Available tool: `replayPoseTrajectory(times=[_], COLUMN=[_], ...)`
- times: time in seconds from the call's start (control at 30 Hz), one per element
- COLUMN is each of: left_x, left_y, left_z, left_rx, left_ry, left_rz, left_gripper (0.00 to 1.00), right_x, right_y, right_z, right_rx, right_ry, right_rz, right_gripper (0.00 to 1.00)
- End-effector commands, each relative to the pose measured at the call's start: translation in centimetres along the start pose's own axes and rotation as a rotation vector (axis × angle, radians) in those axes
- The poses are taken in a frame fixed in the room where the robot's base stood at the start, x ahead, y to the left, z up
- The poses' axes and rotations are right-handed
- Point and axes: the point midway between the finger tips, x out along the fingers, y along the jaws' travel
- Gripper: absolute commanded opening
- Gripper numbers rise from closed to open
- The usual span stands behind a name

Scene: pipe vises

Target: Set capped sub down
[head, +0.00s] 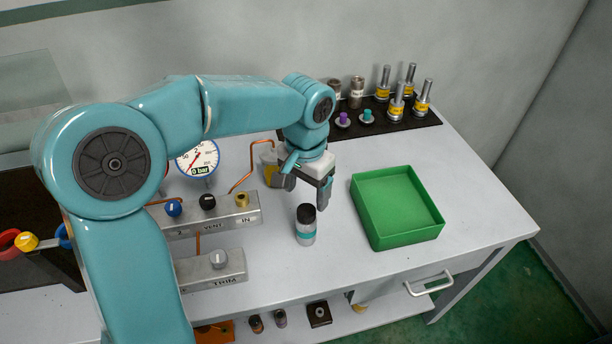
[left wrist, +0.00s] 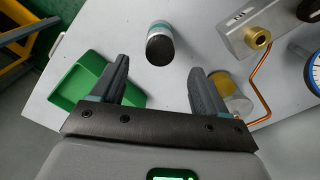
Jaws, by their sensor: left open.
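The capped sub (head: 306,225) is a short silver cylinder with a teal band and a black cap. It stands upright on the grey bench (head: 345,255), left of the green tray. My left gripper (head: 303,188) is open and empty, just behind and above the sub in the head view. In the left wrist view the sub (left wrist: 160,46) lies beyond the open fingertips (left wrist: 160,68), clear of both fingers. My right gripper is not in view.
The green tray (head: 372,228) looks empty. A valve block (head: 228,219) with a copper pipe and a gauge (head: 198,158) stand at left. A dark rack (head: 400,130) holds several fittings at the back. The bench around the sub is bare.

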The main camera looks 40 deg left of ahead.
Motion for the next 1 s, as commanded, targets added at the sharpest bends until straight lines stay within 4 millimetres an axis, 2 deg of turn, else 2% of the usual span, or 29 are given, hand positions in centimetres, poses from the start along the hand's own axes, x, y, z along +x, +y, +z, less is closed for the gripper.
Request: replayPoseTrajectory(times=[0.1, 0.3, 1.0], left_x=[-2.3, -4.0, -4.1], left_y=[0.0, 0.0, 0.1], left_z=[-0.1, 0.0, 0.1], left_rx=[0.001, 0.0, 0.0], left_ry=[0.004, 0.0, -0.001], left_rz=[0.0, 0.001, 0.0], left_gripper=[0.75, 0.75, 0.75], right_x=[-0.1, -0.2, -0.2], right_y=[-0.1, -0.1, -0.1], right_z=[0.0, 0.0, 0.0], right_rx=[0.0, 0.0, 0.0], right_ry=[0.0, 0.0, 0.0], right_rz=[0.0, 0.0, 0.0], right_gripper=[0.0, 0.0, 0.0])
